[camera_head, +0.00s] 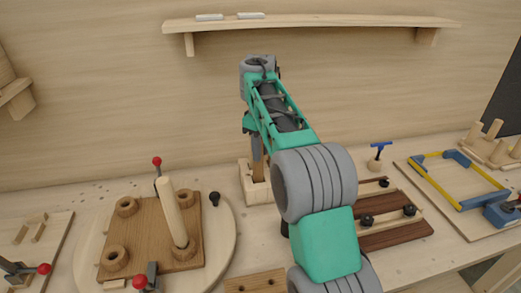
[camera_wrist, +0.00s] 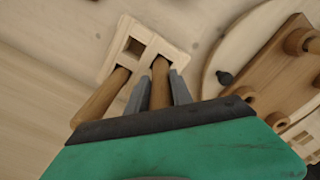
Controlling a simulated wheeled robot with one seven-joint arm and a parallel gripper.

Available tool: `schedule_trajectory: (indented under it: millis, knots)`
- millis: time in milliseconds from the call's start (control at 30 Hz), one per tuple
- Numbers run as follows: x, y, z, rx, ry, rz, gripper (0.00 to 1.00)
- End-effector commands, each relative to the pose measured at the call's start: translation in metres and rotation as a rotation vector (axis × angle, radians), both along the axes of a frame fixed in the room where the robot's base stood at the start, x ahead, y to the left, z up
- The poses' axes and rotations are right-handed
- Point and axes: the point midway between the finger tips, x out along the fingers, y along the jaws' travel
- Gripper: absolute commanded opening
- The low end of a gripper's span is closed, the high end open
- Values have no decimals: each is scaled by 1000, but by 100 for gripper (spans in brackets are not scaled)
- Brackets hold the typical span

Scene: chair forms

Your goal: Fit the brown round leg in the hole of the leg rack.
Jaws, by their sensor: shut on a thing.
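The pale wooden leg rack (camera_head: 248,185) stands on the bench against the back wall. In the wrist view, the rack (camera_wrist: 112,62) shows an empty square hole and two openings with brown legs at them. My gripper (camera_wrist: 161,88) is shut on the brown round leg (camera_wrist: 160,84), with a grey finger on either side. The held leg's far end meets a dark opening in the rack; I cannot tell how deep it sits. Another brown leg (camera_wrist: 100,98) stands at the rack's left opening. In the head view, the held leg (camera_head: 257,160) shows upright below my wrist, partly hidden by my arm.
A round board (camera_head: 225,245) with a brown seat plate (camera_head: 150,225), an upright pale leg (camera_head: 172,212) and red-knobbed clamps lies to the left. A dark knob (camera_head: 214,198) lies near the rack. A clamped brown board (camera_head: 400,230) is to the right. A shelf (camera_head: 320,21) hangs above.

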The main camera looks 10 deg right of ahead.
Motion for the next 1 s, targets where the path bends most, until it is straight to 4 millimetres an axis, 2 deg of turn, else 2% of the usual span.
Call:
schedule_trajectory:
  millis: [933,967,1000]
  knots:
    - [0,0,-11,0,-1,1,0]
    - [0,0,-10,0,-1,1,28]
    - [0,0,-10,0,-1,1,32]
